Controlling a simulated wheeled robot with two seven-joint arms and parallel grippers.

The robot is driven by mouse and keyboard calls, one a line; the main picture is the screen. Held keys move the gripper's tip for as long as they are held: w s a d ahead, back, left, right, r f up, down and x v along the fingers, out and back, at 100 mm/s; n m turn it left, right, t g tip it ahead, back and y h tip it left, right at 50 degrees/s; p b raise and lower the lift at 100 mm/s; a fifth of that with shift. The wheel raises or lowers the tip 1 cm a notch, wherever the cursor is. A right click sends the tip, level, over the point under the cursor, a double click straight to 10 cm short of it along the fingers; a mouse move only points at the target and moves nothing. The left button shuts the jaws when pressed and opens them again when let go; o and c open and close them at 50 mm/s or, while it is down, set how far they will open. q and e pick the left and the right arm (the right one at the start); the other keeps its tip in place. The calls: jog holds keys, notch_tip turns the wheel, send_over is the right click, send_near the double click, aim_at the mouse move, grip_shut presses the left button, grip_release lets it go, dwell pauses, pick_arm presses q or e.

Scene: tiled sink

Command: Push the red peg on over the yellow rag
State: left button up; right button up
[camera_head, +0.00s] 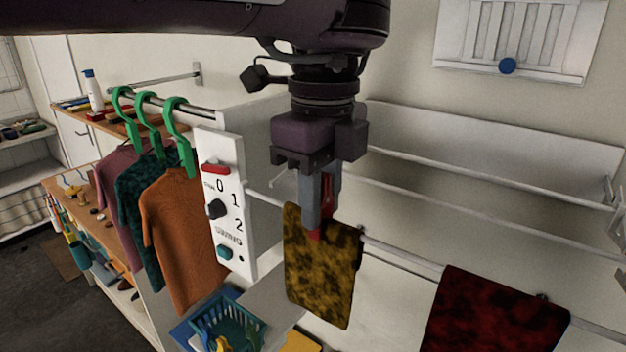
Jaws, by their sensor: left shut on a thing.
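The yellow rag (320,275), mottled with dark brown, hangs over the rail in the middle of the view. My left gripper (320,205) comes down from above and is shut on the red peg (314,236). Its fingers hide much of the peg; red shows between them and just below them. The peg is at the rag's upper edge, in front of its cloth in this view. I cannot tell whether its legs straddle the rag and rail. My right gripper is out of view.
A dark red cloth (490,318) hangs farther right on the rail (405,259). A white control panel (226,200) stands close left of the yellow rag. Shirts (180,235) hang on green hangers beyond it. A teal basket (228,322) sits below.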

pick_arm(q)
jog(key=shift+f+b, duration=0.35)
jog(key=shift+f, duration=0.3)
jog(key=o, duration=1)
jog(key=shift+o, duration=0.2)
jog(key=shift+r+p, duration=0.55)
jog(key=shift+p, duration=0.05)
notch_tip(320, 180, up, 2)
jog(key=shift+r+p, duration=0.1)
jog(key=shift+p, duration=1.1)
notch_tip(320, 180, up, 3)
jog(key=shift+r+b, duration=0.15)
jog(key=shift+b, duration=0.25)
jog(key=shift+d+r, duration=0.1)
jog(key=shift+r, duration=0.5)
